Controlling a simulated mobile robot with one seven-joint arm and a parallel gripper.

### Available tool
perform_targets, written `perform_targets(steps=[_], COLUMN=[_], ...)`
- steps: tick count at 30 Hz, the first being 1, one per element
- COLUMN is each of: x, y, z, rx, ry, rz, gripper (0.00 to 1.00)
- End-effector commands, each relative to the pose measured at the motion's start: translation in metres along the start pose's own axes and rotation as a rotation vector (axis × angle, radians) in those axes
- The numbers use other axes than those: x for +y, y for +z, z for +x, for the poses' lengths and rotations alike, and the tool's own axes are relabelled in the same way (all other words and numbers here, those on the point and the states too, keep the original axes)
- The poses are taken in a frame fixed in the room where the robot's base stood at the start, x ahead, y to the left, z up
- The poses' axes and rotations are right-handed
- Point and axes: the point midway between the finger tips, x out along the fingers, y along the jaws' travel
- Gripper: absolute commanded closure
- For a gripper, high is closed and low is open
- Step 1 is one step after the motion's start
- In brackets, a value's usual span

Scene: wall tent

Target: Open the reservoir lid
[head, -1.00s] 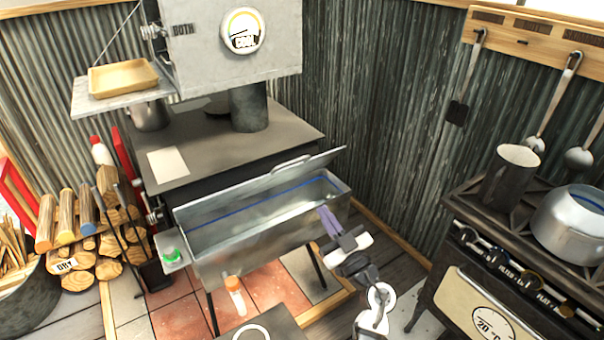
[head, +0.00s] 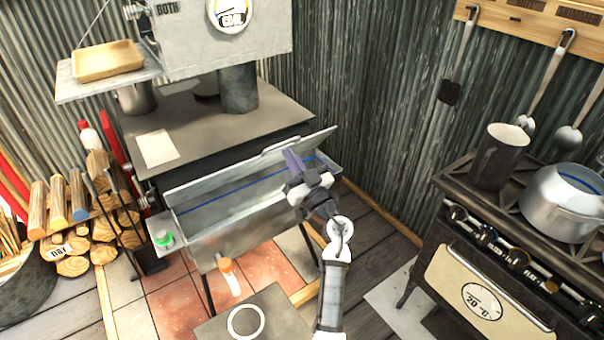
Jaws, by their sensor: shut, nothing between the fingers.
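The reservoir (head: 232,241) is a long grey metal trough on thin legs in front of the stove, with a blue line along its inner wall. Its lid (head: 200,182) is raised, hinged along the back edge and tilted up towards the stove, so the inside shows. A small handle (head: 281,143) stands on the lid's upper edge. My gripper (head: 291,157) is shut and empty. Its purple fingers point up and away, in front of the right part of the lid. I cannot tell whether they touch the lid.
The stove (head: 215,132) stands behind the reservoir. A tap with an orange cap (head: 226,265) is at its front and a green-capped item (head: 163,239) on the left side shelf. A cooker (head: 480,250) with a mug and a pot stands right. Firewood is left.

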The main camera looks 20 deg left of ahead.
Motion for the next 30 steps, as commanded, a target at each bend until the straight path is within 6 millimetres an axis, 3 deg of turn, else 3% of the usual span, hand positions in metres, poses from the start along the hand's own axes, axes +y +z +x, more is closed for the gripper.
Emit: perform_targets(steps=[4,18,30], x=[0.0,0.0,0.0], y=[0.0,-0.003,-0.02], z=[0.011,0.016,0.059], rx=[0.0,-0.001,0.0], ry=[0.0,0.0,-0.001], rz=[0.0,0.0,0.001], gripper=[1.0,1.0,1.0])
